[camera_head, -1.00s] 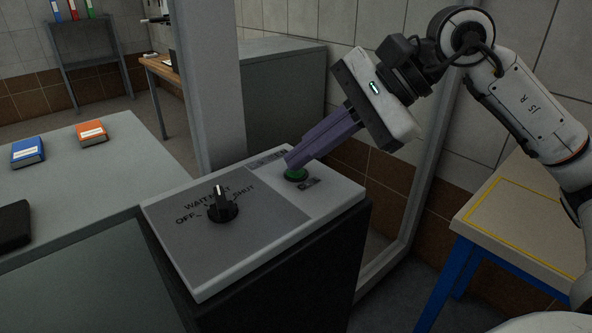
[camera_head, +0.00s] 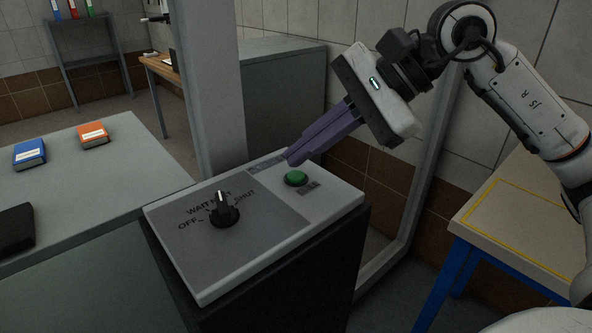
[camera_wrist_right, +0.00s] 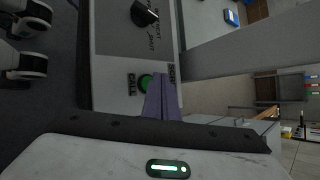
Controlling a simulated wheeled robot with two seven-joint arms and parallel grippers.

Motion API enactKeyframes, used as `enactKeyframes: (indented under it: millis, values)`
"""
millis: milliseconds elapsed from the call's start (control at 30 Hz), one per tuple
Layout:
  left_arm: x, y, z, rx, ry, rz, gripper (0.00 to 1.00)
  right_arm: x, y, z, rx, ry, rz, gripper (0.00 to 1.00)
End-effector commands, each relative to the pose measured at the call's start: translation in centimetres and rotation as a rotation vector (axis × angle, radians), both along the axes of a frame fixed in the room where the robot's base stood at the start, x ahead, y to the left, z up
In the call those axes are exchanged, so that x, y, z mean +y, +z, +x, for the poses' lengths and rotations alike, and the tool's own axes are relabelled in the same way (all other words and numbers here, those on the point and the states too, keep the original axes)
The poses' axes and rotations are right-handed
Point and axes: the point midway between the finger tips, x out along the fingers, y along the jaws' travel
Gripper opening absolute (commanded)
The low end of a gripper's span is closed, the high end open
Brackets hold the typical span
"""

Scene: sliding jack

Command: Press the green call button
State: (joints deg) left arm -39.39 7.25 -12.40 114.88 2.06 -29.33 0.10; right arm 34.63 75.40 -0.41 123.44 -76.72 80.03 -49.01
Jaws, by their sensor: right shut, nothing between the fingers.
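The green call button (camera_head: 296,178) sits on the right part of the light control panel (camera_head: 329,200). It also shows in the right wrist view (camera_wrist_right: 145,82), partly covered by my fingers, beside the word CALL. My right gripper (camera_head: 291,161) is shut and empty. Its purple fingertips hang just above and behind the button in the head view, apart from it. In the right wrist view the right gripper (camera_wrist_right: 160,78) points toward the panel. My left gripper does not show in the head view.
A black rotary knob (camera_head: 224,211) stands on the panel's left part. A grey post (camera_head: 208,90) rises behind the panel. A blue book (camera_head: 29,153) and an orange book (camera_head: 93,134) lie on the grey desk at left. A table with a yellow outline (camera_head: 520,215) stands at right.

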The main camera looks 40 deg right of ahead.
Motion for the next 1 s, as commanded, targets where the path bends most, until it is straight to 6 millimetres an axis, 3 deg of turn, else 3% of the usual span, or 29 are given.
enactKeyframes:
  millis: [233, 667, 1000]
  values:
    - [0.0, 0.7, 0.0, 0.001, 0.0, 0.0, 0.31, 0.0, 0.7, 0.0, -0.001, -0.001, 0.0, 0.0]
    - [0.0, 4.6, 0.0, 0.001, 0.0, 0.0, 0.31, 0.0, 5.0, 0.0, -0.001, -0.001, 0.0, 0.0]
    - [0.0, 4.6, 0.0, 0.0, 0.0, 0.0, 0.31, 0.0, 5.0, 0.0, -0.001, -0.001, 0.0, 0.0]
